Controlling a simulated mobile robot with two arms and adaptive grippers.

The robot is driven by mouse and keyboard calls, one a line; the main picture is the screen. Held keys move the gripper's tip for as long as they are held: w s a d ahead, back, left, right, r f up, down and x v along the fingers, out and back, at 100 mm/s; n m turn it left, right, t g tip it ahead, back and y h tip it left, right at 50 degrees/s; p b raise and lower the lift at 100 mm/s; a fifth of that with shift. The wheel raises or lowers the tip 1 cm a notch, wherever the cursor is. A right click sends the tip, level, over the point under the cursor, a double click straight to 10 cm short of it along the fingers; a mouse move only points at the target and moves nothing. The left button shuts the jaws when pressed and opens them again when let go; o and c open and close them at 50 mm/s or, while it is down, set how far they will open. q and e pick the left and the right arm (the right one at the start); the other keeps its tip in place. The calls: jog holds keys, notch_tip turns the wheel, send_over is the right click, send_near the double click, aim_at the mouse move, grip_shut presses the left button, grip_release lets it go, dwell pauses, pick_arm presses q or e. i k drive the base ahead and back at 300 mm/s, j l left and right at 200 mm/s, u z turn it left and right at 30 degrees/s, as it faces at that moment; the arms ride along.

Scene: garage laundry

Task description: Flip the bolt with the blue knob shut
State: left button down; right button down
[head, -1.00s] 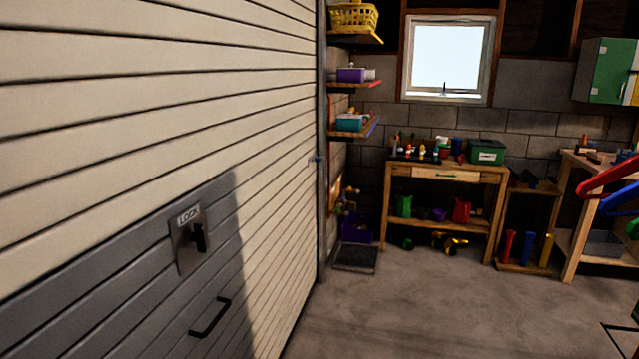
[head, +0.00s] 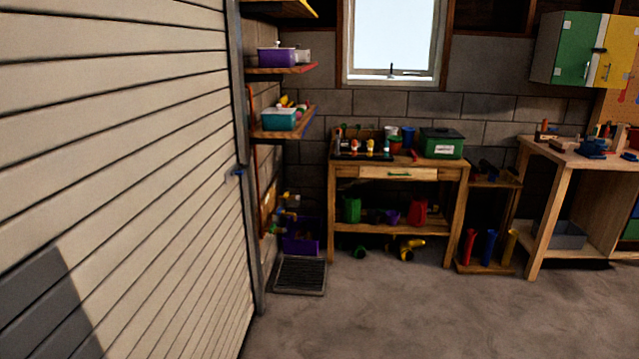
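A small blue knob (head: 238,171) shows at the right edge of the large cream slatted garage door (head: 140,150), against the grey vertical door frame (head: 243,130). It is small and distant, so I cannot tell whether its bolt is shut or open. Neither of my grippers is in view.
A wooden workbench (head: 398,175) with a green box (head: 442,143) stands at the back wall. Shelves (head: 285,128) hang just right of the door frame. A dark floor grate (head: 300,274) lies below them. A second bench (head: 590,155) is at the right. The grey floor (head: 430,310) between is clear.

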aim_at(236, 172)
jog(key=i+z, duration=0.25)
jog(key=i, duration=1.6)
jog(key=i+l+u, duration=0.25)
jog(key=i+u, duration=0.15)
jog(key=i+l+u, duration=0.75)
jog(key=i+l, duration=0.15)
jog(key=i+l+u, duration=0.4)
jog(key=l, duration=0.25)
jog(key=k+j, duration=0.05)
jog(key=k, duration=0.05)
